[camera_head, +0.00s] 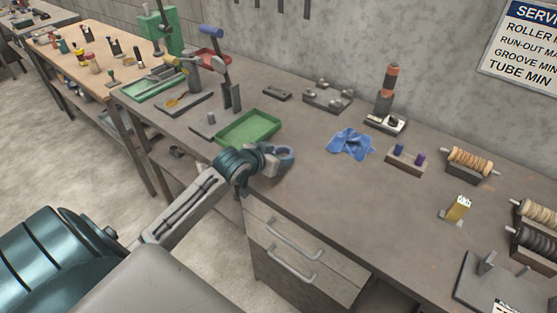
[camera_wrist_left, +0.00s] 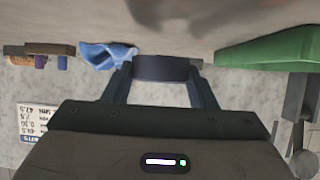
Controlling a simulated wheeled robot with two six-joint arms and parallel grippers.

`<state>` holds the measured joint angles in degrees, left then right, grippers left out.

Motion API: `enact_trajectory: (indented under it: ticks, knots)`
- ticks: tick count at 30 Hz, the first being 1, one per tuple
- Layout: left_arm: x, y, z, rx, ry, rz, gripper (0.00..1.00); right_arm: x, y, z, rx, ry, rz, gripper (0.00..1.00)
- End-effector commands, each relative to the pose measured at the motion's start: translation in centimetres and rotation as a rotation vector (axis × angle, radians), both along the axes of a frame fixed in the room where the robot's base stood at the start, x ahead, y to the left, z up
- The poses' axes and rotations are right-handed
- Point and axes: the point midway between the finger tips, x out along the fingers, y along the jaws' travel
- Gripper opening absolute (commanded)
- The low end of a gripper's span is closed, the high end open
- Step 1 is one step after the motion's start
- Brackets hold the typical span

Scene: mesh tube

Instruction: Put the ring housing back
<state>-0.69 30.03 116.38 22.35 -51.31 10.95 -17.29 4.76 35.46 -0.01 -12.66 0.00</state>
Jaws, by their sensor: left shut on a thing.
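My left gripper (camera_head: 274,158) is shut on the ring housing (camera_head: 286,153), a short blue-grey ring, near the front edge of the bench. The ring is close to the bench top; I cannot tell whether it touches. In the left wrist view the dark ring housing (camera_wrist_left: 161,68) sits between the two fingers of my left gripper (camera_wrist_left: 160,76), and its far side is hidden. A green tray (camera_head: 229,144) lies left of and behind the gripper; it also shows in the left wrist view (camera_wrist_left: 270,52). My right gripper is not in view.
A crumpled blue cloth (camera_head: 350,145) lies right of the gripper, with a peg block (camera_head: 405,159) beyond it. A stacked post (camera_head: 387,90) stands behind. Spools (camera_head: 470,160) and a yellow-topped piece (camera_head: 458,208) are at the right. The bench (camera_head: 330,205) is clear in front of the cloth.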

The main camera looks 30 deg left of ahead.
Motion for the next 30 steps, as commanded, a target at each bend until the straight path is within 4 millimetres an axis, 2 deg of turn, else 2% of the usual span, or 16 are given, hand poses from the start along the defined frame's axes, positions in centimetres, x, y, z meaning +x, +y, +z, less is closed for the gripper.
enact_trajectory:
  ticks: [4, 9, 12, 22, 23, 24, 26, 30]
  knots:
    - [0.6, 0.2, -0.5, -0.002, 0.002, 0.0, 0.15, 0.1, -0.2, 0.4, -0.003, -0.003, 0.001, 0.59]
    - [0.5, 0.2, -2.8, -0.002, 0.003, 0.001, 0.15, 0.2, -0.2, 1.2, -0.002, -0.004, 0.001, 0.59]
    - [0.5, 0.2, -3.5, 0.001, 0.001, 0.0, 0.15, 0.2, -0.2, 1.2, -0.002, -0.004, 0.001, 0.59]
    - [0.5, 0.2, -3.9, 0.001, 0.0, 0.0, 0.15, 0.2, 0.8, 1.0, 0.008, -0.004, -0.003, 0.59]
    - [0.5, 0.2, -3.9, 0.001, 0.001, 0.001, 0.56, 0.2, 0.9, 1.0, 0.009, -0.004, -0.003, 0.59]
    - [0.5, 0.2, -3.9, 0.001, 0.001, 0.0, 0.64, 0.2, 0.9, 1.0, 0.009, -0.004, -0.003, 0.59]
    - [0.5, 0.2, -3.9, 0.001, 0.001, 0.0, 0.74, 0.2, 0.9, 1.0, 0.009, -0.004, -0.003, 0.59]
    - [0.5, 0.2, -3.9, 0.001, 0.001, 0.0, 0.74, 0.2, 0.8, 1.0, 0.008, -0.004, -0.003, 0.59]
